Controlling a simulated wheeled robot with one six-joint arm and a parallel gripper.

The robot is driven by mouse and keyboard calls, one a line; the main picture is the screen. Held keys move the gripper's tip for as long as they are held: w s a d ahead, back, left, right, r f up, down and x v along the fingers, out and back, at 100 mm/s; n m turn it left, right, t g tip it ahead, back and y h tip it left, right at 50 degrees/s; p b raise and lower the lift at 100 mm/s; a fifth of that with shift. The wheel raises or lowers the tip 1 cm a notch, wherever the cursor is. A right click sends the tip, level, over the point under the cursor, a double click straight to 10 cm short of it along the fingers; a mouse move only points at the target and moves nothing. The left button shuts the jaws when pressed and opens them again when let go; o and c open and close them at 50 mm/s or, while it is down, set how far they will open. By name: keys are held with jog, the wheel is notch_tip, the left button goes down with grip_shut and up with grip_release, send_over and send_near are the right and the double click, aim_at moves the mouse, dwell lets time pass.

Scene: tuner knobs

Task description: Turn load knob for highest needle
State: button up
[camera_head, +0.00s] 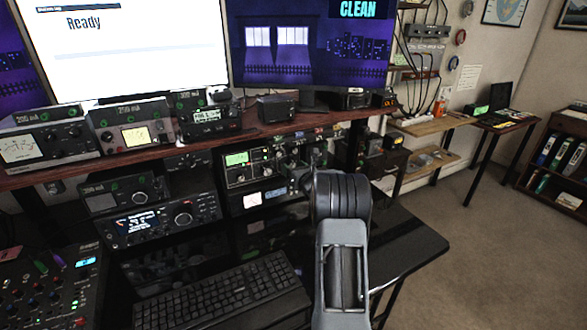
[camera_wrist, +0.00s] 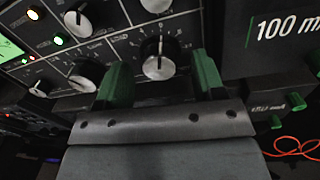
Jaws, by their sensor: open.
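In the wrist view, a knob with a silver face and a dial scale of numbers (camera_wrist: 158,64) is between the two green fingertips of my gripper (camera_wrist: 161,78). The fingers are open, with a gap visible on each side of the knob. I cannot read which knob is the load knob. My arm hides part of the panel's right side.
Other knobs (camera_wrist: 78,22) sit close by on the panel, left of and above the gripper. A unit marked 100 (camera_wrist: 285,30) is at the right. An orange cable (camera_wrist: 297,147) lies lower right. A keyboard (camera_head: 222,292) is on the lower desk.

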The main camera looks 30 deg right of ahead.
jog(key=shift+w, duration=0.1)
jog(key=c, duration=0.9)
jog(key=shift+c, duration=0.2)
jog(key=shift+f+b, duration=0.15)
jog(key=shift+b, duration=0.45)
jog(key=n+b, duration=0.5)
jog(key=b, duration=0.4)
jog(key=shift+n, duration=0.3)
jog(key=shift+b, duration=0.35)
